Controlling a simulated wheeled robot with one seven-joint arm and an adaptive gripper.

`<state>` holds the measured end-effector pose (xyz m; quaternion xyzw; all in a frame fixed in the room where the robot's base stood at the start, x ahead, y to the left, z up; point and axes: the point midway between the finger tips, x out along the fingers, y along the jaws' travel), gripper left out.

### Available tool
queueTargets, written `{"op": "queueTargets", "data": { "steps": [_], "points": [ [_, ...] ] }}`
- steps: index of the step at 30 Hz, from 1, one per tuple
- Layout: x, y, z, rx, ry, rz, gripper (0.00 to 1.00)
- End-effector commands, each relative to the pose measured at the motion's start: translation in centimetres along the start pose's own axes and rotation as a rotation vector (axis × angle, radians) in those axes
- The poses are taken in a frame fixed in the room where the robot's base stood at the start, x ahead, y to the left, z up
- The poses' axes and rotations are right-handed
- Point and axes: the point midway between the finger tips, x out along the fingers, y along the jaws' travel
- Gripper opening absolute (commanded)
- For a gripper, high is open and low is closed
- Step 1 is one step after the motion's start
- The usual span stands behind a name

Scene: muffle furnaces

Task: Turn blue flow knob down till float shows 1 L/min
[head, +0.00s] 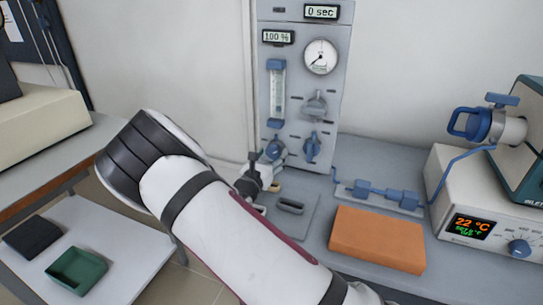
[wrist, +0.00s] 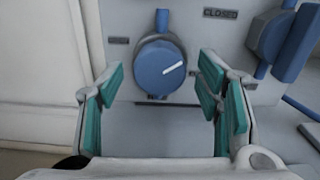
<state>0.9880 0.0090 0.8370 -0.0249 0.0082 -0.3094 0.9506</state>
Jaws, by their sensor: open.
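The blue flow knob (head: 275,150) is low on the left of a grey upright panel (head: 333,75). In the wrist view the knob (wrist: 158,66) faces me, its white mark pointing right and slightly up. My gripper (wrist: 161,72) is open, with one teal-padded finger on each side of the knob and gaps between pads and knob. In the head view my gripper (head: 258,172) is just below the knob, partly behind my arm. The flow tube (head: 276,92) with blue end caps is above the knob; its float is too small to read.
A blue valve handle (head: 312,147) is close right of the knob, below a grey valve (head: 316,105). A dial gauge (head: 320,57) is higher up. An orange block (head: 377,238) and blue tubing fittings (head: 380,193) lie on the bench to the right.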

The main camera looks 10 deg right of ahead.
Motion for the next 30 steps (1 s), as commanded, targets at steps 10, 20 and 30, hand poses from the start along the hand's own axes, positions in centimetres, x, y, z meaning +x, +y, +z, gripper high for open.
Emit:
{"op": "queueTargets", "data": {
  "steps": [10, 20, 30],
  "points": [
    [-6.3, 0.1, 0.0, 0.0, 0.001, 0.004, 0.59],
    [-11.0, 0.1, 0.0, 0.0, 0.0, 0.002, 0.59],
    [-11.6, 0.0, 0.0, 0.0, 0.0, 0.0, 0.59]
  ]
}}
